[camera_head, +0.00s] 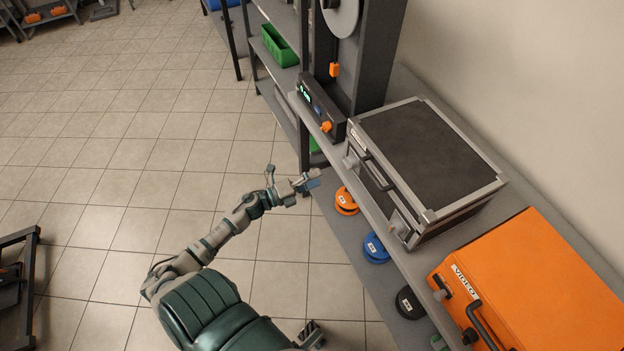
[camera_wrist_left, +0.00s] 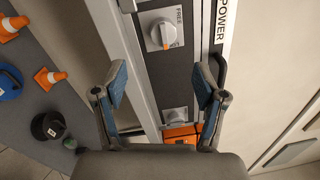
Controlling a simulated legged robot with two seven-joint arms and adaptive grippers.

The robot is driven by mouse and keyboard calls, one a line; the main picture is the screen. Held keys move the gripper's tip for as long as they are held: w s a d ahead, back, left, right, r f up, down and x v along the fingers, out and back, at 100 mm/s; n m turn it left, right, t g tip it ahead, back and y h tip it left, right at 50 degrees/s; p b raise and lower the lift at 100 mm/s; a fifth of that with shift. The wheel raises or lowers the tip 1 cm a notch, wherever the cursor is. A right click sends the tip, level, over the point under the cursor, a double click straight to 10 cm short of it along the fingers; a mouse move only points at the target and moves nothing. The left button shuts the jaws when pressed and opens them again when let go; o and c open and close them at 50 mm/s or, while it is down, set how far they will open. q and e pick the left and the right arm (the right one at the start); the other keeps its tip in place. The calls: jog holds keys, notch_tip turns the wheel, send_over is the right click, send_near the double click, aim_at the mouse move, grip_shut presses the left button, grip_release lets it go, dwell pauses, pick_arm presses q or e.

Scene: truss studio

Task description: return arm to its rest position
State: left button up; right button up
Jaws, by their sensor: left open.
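My left gripper (camera_head: 292,181) is at the end of my left arm, beside the front edge of the shelf unit. It is open and empty. In the left wrist view its two blue-padded fingers (camera_wrist_left: 160,85) stand apart, with nothing between the pads. Behind them is a dark panel with a light frame, a round knob (camera_wrist_left: 161,34) marked FREE and a POWER label (camera_wrist_left: 226,20). In the head view the gap between gripper and shelf is hard to judge.
The shelf (camera_head: 338,222) runs down the right. It carries a black case with metal edges (camera_head: 420,140) and an orange VIDEO case (camera_head: 545,275). Orange, blue and black round items sit on the lower level. A dark frame (camera_head: 18,290) stands at left. The tiled floor (camera_head: 110,130) is largely clear.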

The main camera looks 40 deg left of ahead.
pick_arm(q)
jog(key=shift+s+a, duration=0.1)
jog(key=shift+s, duration=0.25)
jog(key=shift+a, duration=0.1)
